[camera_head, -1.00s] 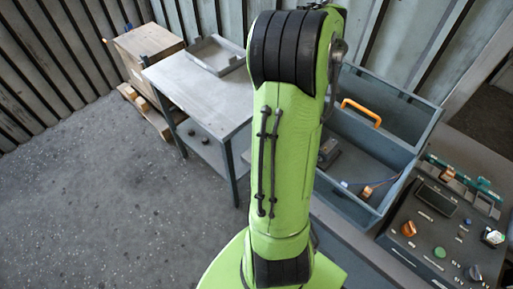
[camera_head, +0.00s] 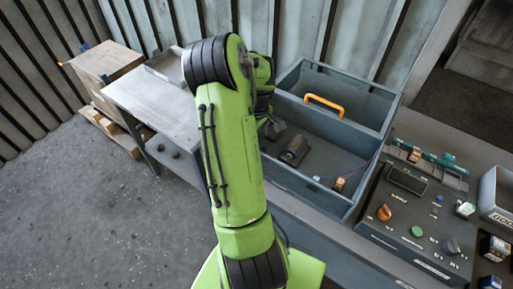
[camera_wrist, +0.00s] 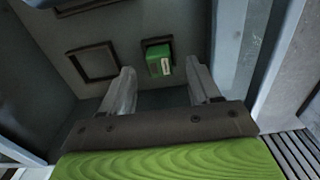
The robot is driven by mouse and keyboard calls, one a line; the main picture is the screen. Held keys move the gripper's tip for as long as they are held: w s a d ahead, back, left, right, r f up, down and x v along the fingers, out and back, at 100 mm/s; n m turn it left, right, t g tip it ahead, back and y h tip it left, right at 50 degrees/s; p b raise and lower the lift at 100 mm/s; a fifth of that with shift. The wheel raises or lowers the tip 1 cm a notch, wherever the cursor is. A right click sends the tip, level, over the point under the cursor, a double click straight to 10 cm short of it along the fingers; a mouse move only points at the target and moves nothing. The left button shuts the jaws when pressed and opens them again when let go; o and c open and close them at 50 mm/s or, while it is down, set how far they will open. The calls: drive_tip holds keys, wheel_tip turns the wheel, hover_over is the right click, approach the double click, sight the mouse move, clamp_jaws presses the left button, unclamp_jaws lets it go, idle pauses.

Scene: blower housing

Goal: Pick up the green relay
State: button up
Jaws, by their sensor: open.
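The green relay (camera_wrist: 158,63) is a small block with a white label, seated in a dark square frame on a grey surface in the wrist view. My gripper (camera_wrist: 159,80) is open. Its two fingers point toward the relay, one on each side of it in the picture, and the relay appears beyond the tips. No contact shows. In the head view I cannot make out the relay, and my arm hides much of that area.
An empty dark frame (camera_wrist: 93,62) is left of the relay. The head view shows a grey toolbox (camera_head: 313,185) with an orange handle (camera_head: 324,105), a control panel (camera_head: 405,225) with knobs, printed boxes (camera_head: 494,247) at right, and a metal side table (camera_head: 165,110) at left.

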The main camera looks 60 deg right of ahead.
drive_tip(key=shift+f, duration=0.95)
drive_tip(key=c, duration=0.9)
wheel_tip(320, 180, up, 10)
drive_tip(key=shift+r+p, duration=0.1)
drive_tip(key=shift+p, duration=0.5)
drive_tip(key=shift+c, duration=0.2)
